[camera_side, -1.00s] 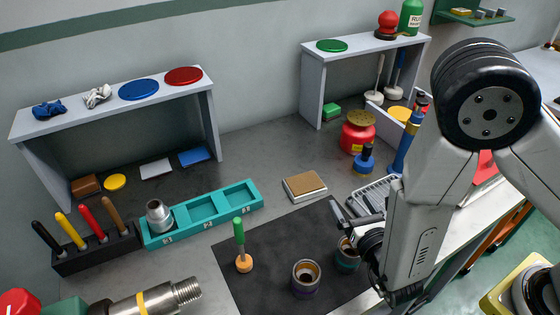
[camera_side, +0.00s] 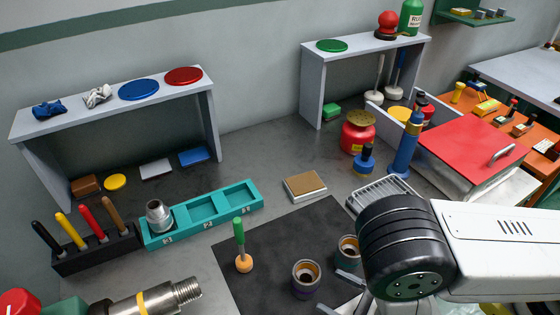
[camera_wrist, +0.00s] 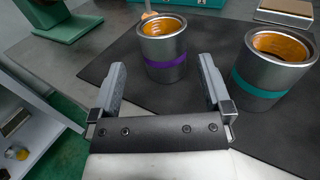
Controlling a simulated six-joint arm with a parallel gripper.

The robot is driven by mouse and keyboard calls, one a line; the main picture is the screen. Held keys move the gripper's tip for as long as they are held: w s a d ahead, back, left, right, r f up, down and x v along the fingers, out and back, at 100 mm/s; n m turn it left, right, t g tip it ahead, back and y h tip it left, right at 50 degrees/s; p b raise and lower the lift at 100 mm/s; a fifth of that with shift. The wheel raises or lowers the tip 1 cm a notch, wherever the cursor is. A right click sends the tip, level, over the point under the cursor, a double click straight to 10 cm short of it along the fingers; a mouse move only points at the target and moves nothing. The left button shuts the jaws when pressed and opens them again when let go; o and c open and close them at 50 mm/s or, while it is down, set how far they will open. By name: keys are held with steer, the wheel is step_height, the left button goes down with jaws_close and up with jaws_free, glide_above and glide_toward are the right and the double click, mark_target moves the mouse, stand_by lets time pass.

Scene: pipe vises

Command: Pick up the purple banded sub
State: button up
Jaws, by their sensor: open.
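The purple banded sub (camera_side: 306,279) is a short grey metal cylinder with an orange inside and a purple band. It stands upright on the dark mat (camera_side: 262,236). In the wrist view the purple banded sub (camera_wrist: 163,48) is just beyond and between my fingers. My gripper (camera_wrist: 162,82) is open and empty, with its two grey fingers apart. In the side view my gripper (camera_side: 337,292) is low at the right of the purple banded sub, partly hidden by my arm. A similar sub with a teal band (camera_wrist: 267,68) stands to its right; the teal banded sub (camera_side: 347,251) is behind my gripper in the side view.
A brush with a green handle (camera_side: 239,247) stands on the mat left of the subs. A teal tray (camera_side: 203,213) holding a metal fitting (camera_side: 158,216) lies behind. A threaded pipe (camera_side: 155,299) is at the front left.

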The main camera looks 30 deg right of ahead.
mark_target(295, 269)
steer(key=shift+x, duration=1.35)
steer(key=shift+w, duration=0.1)
steer(key=shift+x, duration=2.5)
steer(key=shift+d, duration=0.1)
steer(key=c, duration=1.3)
